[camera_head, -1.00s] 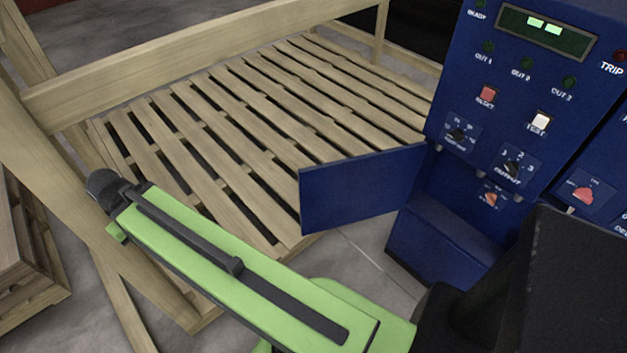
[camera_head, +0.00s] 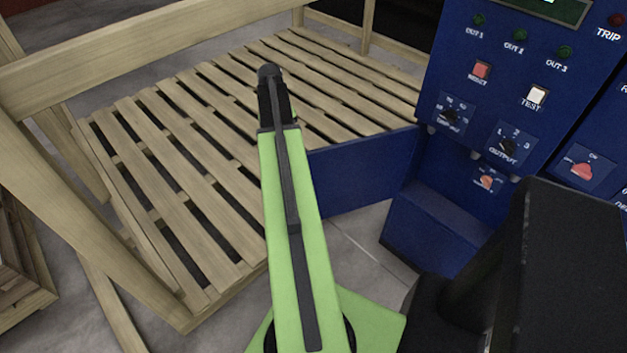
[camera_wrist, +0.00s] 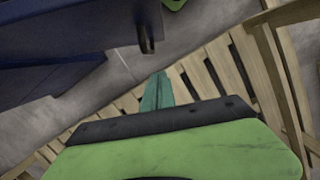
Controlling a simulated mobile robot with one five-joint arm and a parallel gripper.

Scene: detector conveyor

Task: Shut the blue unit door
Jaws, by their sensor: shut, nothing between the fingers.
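The blue unit door (camera_head: 365,172) stands open in the head view. It juts out to the left from the lower part of the blue unit (camera_head: 482,110). My green arm covers or borders its left end. My gripper does not show clearly in the head view, where the arm's dark far end lies over the slats. In the wrist view my gripper (camera_wrist: 157,92) shows as thin teal fingers, shut and empty. Blue surfaces (camera_wrist: 60,30) lie to its left there, apart from the fingers; I cannot tell which part is the door.
A slatted wooden platform (camera_head: 180,150) with rails lies behind and left of the door. The unit's front carries lamps, buttons and knobs. Grey floor (camera_head: 365,235) shows below the door. A wooden crate (camera_head: 22,265) stands at the far left.

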